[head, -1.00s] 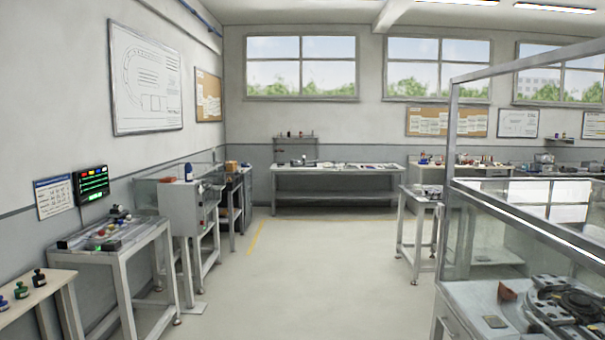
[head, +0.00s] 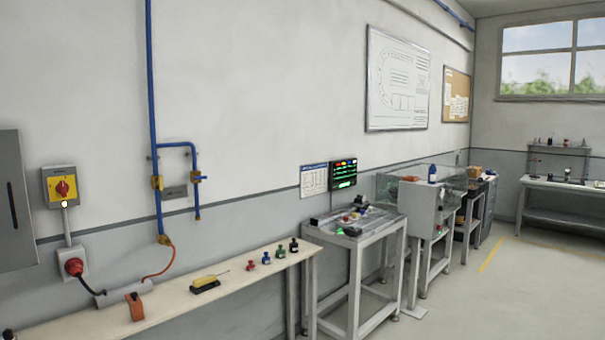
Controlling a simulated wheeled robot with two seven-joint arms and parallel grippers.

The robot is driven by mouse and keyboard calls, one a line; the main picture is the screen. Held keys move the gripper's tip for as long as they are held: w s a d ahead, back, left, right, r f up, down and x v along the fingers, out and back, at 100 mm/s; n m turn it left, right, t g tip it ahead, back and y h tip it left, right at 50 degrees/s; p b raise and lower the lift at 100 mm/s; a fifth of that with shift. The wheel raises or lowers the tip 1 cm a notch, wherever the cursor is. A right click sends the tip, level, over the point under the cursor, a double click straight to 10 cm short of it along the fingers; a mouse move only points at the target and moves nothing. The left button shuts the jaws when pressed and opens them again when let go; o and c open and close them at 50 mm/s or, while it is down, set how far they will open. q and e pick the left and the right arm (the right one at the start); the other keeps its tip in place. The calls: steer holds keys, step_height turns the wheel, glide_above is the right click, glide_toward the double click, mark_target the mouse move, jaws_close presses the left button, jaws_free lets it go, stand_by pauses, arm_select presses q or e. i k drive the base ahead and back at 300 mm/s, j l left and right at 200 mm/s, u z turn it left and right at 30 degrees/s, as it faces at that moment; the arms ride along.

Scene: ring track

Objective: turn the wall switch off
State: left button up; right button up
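The wall switch (head: 60,187) is a yellow and grey box with a red rotary knob, mounted on the left wall. The knob is small in the head view, and I cannot tell its exact setting. A small pale light shows just below the knob. A conduit runs down from the box to a socket with a red plug (head: 74,266). Neither of my grippers shows in the head view.
A narrow pale bench (head: 230,285) runs along the wall under the switch, holding an orange tool (head: 134,306), a yellow-handled tool (head: 205,284) and several small bottles. A grey cabinet (head: 14,200) stands left of the switch. Floor is free at right.

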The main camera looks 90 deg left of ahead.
mark_target(62, 188)
steer(key=u, duration=4.1)
